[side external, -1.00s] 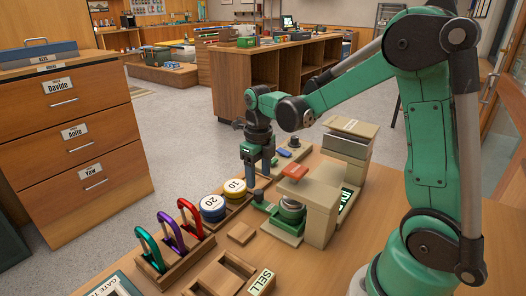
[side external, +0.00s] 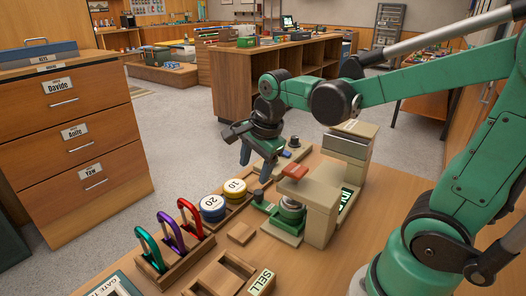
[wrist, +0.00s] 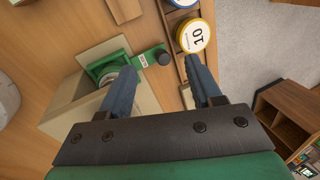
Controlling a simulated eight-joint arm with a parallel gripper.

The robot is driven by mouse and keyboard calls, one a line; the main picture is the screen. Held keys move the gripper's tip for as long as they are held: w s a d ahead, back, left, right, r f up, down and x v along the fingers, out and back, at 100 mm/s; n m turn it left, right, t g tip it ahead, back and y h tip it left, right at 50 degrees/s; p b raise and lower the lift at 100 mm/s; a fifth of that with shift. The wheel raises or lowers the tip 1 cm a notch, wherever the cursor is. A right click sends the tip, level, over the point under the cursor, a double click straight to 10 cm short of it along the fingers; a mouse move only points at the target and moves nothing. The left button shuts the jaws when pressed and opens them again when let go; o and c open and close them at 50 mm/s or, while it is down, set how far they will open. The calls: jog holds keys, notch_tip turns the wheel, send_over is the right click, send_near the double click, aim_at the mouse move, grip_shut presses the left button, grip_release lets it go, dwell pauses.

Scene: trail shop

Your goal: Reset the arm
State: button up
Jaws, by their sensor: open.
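My gripper (side external: 254,168) is open and empty. It hangs above the far part of the table, behind the yellow disc marked 10 (side external: 235,187) and left of the beige press-like device with a red top (side external: 294,172). In the wrist view my gripper's two blue fingers (wrist: 160,82) are spread apart with nothing between them. The yellow disc also shows there (wrist: 194,36), just beyond the right finger, and the device's green part (wrist: 120,66) lies near the left finger.
The table holds a blue disc marked 20 (side external: 213,207), a rack with teal, purple and red carabiners (side external: 185,250), a wooden tray (side external: 219,279) and a SELL sign (side external: 262,282). A beige stacked block (side external: 348,150) stands behind the device. A drawer cabinet (side external: 78,140) is at left.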

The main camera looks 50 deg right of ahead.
jog(key=s+a+n+t, duration=0.1)
jog(key=n, duration=0.5)
jog(key=s+a+n+t, duration=0.1)
jog(key=n, duration=0.6)
jog(key=s+a+r+n+t, duration=0.1)
jog(key=a+n+t, duration=0.1)
jog(key=n, duration=0.4)
jog(key=shift+s+a+n, duration=0.1)
jog(key=shift+s+n, duration=0.2)
jog(key=shift+s, duration=0.1)
